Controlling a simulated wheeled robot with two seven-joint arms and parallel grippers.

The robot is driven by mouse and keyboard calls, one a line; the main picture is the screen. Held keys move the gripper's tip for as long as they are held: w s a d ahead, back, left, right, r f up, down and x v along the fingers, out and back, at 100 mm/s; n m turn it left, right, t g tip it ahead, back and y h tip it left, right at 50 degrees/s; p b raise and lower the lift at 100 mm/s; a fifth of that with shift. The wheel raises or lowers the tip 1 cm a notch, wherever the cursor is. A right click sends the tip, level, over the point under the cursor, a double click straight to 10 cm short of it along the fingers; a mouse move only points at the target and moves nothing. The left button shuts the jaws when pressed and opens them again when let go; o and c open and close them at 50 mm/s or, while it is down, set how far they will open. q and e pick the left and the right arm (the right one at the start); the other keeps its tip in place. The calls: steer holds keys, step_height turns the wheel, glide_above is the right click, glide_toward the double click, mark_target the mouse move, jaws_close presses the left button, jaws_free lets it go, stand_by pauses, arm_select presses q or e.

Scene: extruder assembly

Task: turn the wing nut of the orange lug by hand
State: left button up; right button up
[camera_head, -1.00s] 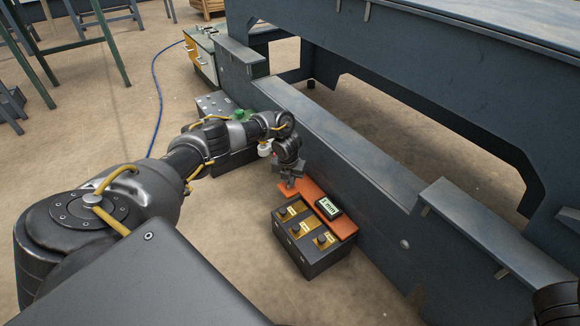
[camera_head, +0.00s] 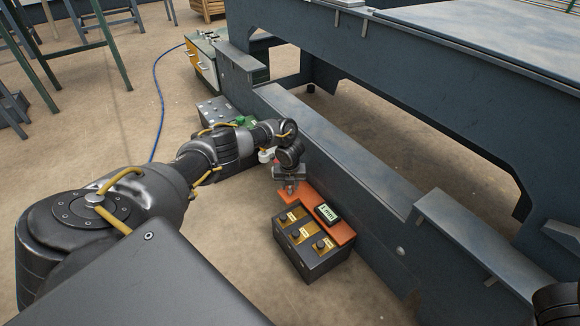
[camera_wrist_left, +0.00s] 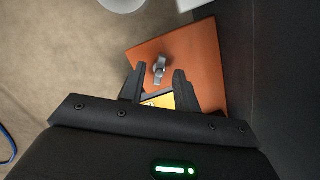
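The orange lug (camera_head: 340,234) is a flat orange plate on top of a dark box beside the blue-grey frame. It also shows in the left wrist view (camera_wrist_left: 200,50). Its grey metal wing nut (camera_wrist_left: 160,69) stands on the plate between and slightly beyond my left fingertips. My left gripper (camera_head: 290,189) points down over the far end of the lug. In the left wrist view my left gripper (camera_wrist_left: 158,78) is open, with a finger on each side of the nut and visible gaps. I cannot tell its height above the plate. My right gripper is out of view.
The dark box (camera_head: 318,268) has several gold plates with black knobs, and a small display (camera_head: 327,213) sits on the lug. The large blue-grey frame (camera_head: 350,160) runs close along the right. Brown floor (camera_head: 110,150) is open at left, crossed by a blue hose (camera_head: 157,95).

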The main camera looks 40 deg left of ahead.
arm_select(q)
step_height(320, 180, up, 5)
steer(key=p, duration=0.4)
steer(key=shift+r, duration=0.1)
step_height(320, 180, up, 10)
steer(key=s+d+p, duration=0.1)
steer(key=p, duration=0.4)
steer(key=shift+s+r+p, duration=0.15)
steer(key=shift+r+p, duration=0.1)
steer(key=shift+p, duration=0.15)
